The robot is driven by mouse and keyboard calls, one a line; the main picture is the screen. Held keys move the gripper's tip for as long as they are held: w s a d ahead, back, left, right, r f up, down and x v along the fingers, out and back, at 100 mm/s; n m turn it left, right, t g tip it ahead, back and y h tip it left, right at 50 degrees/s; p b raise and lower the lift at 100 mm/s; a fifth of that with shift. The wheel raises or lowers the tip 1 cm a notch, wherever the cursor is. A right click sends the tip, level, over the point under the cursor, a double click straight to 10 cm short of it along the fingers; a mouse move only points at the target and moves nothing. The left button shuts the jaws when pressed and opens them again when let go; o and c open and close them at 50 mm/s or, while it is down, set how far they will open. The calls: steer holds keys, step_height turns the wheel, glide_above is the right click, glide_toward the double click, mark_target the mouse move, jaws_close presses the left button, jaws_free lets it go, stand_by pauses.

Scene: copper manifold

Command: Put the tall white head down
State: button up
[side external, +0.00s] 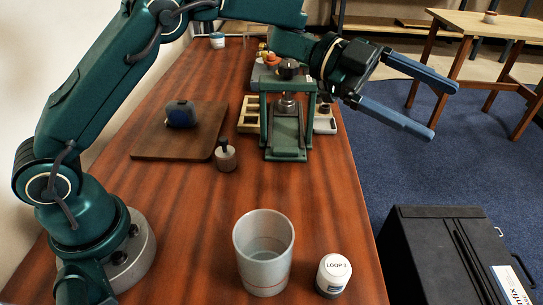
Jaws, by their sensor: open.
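My gripper (445,112) is open, with two long blue fingers spread apart and nothing between them. It is held out past the right edge of the table, above the blue carpet. I cannot pick out a tall white head for certain. A short white-topped container (333,272) marked "LOOP", with a digit I cannot read surely, stands upright at the table's front right, well away from my gripper. A green stand (286,150) is in the middle of the table, partly hidden behind my wrist at its top.
A translucent cup (263,255) stands left of the white-topped container. A grey weight (225,157) stands by a brown board (155,145) bearing a blue-grey object (180,114). A compartmented wooden tray (246,124) adjoins the stand. A black case (415,265) is on the floor.

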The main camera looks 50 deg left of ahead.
steer(key=w+a+r+n+t+y, duration=0.5)
steer(key=a+r+n+t, duration=0.3)
steer(key=r+t, duration=0.3)
steer(key=s+a+n+t+y, duration=0.2)
steer(key=s+a+n+y, duration=0.3)
steer(key=a+n+y, duration=0.5)
steer(key=s+a+f+n+g, duration=0.1)
steer(key=s+f+g, duration=0.4)
steer(key=s+f, duration=0.3)
steer(key=s+a+f+n+g, duration=0.2)
steer(key=s+f+g, duration=0.3)
steer(key=s+f, duration=0.4)
steer(key=s, duration=0.7)
steer(key=shift+a+f+g+y, duration=0.15)
steer(key=shift+g+y, duration=0.15)
steer(key=shift+g, duration=0.1)
